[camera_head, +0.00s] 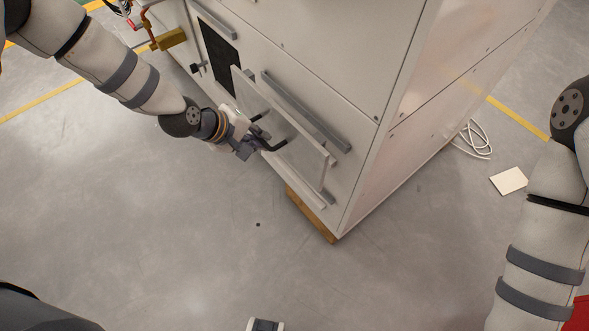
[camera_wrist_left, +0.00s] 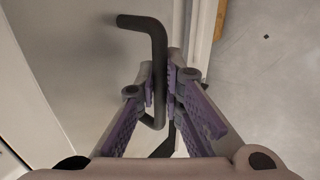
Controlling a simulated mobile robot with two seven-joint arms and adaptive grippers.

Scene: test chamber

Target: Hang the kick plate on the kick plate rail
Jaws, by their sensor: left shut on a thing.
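In the left wrist view that handle (camera_wrist_left: 158,60) lies between the purple-padded fingers (camera_wrist_left: 165,90). The kick plate rail appears to be the long grey bar (camera_head: 305,110) on the cabinet face, behind and just above the plate's top edge. I cannot tell whether plate and rail touch. My right arm enters at the right; its gripper is out of view.
The tall white cabinet (camera_head: 330,40) stands at the centre on wooden blocks (camera_head: 311,215). A lower grey bar (camera_head: 312,195) shows near its bottom. A white cable (camera_head: 474,138) and a pale card (camera_head: 508,181) lie on the floor at right. The front floor is mostly clear.

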